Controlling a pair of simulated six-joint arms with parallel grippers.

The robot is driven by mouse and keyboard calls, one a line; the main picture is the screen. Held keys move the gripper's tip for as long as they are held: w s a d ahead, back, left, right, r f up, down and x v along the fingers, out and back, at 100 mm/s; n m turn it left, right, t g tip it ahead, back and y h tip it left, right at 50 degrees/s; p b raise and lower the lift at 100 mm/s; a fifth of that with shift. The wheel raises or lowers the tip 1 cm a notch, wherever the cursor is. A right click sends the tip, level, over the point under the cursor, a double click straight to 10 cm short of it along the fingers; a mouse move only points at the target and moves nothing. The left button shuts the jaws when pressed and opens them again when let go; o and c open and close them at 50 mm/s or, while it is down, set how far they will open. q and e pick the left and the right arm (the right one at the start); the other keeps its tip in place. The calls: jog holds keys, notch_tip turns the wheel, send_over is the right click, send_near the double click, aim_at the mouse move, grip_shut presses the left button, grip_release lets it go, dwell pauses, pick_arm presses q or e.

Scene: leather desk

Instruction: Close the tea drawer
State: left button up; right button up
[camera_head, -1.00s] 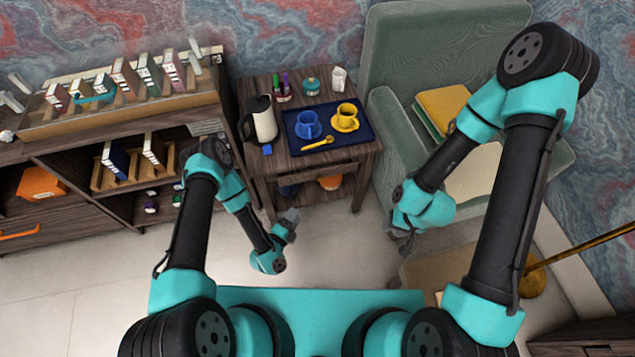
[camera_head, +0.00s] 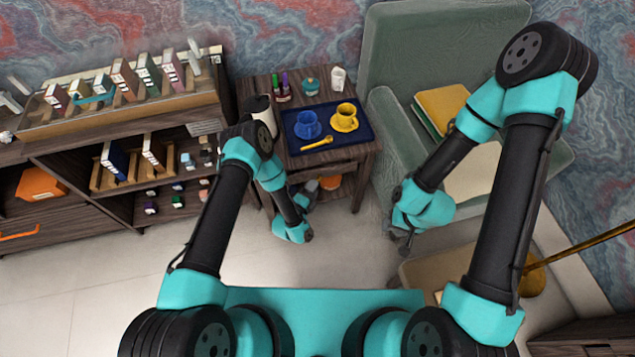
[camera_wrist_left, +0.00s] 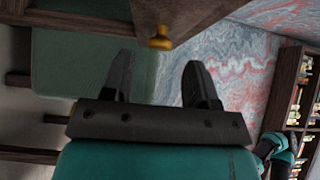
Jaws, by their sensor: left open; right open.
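The dark wooden side table (camera_head: 347,155) stands at the centre of the head view. In the left wrist view a wooden front (camera_wrist_left: 190,14) with a brass knob (camera_wrist_left: 160,41) lies just beyond my left gripper (camera_wrist_left: 158,78). In the head view my left gripper (camera_head: 307,190) is low at the table's front, and my left arm hides part of that front. I cannot tell from here how far the drawer sticks out. My right gripper (camera_head: 402,240) hangs open to the right, away from the table.
A blue tray (camera_head: 362,132) on the table holds a blue cup (camera_head: 307,124), a yellow cup (camera_head: 345,117) and a yellow spoon (camera_head: 318,143). A kettle (camera_head: 263,112) stands left of it. A green armchair (camera_head: 425,60) is close on the right, a bookshelf (camera_head: 120,190) on the left.

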aim_at(319, 180)
pick_arm(q)
jog(key=shift+x, duration=1.85)
jog(key=shift+c, duration=0.4)
grip_shut()
